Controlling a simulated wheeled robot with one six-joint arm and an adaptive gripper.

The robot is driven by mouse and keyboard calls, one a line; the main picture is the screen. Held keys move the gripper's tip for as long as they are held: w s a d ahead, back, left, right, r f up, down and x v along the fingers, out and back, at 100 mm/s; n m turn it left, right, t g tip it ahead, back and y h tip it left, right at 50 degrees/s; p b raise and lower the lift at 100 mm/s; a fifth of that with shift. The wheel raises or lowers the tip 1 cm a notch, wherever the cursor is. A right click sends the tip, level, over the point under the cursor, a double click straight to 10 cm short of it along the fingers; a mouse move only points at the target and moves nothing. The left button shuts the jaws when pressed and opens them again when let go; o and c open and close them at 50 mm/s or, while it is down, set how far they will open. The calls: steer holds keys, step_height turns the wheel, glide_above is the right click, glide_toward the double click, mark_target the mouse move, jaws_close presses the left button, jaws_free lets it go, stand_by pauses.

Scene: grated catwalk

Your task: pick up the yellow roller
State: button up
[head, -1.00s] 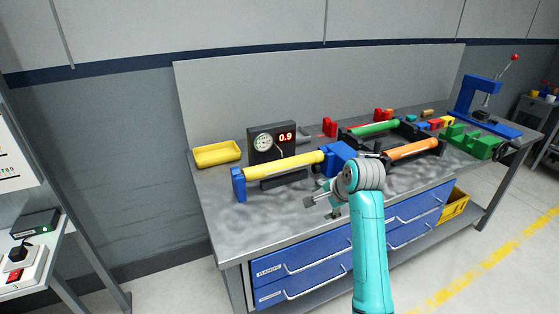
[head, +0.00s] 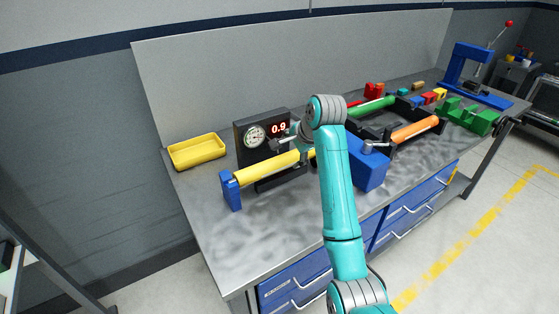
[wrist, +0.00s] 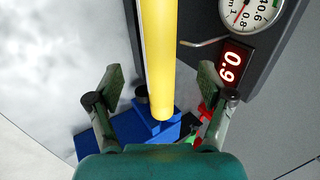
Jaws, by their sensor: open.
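The yellow roller (head: 262,169) lies level between a blue end support (head: 231,190) on its left and a larger blue block (head: 368,167) on its right, in front of the dial gauge. My gripper (head: 290,144) is over the roller's right part, partly hidden behind my own arm in the head view. In the wrist view the yellow roller (wrist: 157,55) runs between the two spread fingers of my gripper (wrist: 158,85), with a gap on each side. Its lower end in that view meets a blue block (wrist: 150,122). The gripper is open and empty.
The black gauge box (head: 262,137) reading 0.9 stands close behind the roller; it also shows in the wrist view (wrist: 232,62). A yellow tray (head: 197,151) sits at the left. Green (head: 372,107) and orange (head: 414,129) rollers lie to the right. The bench's front left is clear.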

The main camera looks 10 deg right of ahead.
mark_target(285, 159)
steer(key=x, duration=0.8)
steer(key=shift+d+f, duration=0.1)
steer(key=shift+f, duration=0.05)
jaws_close()
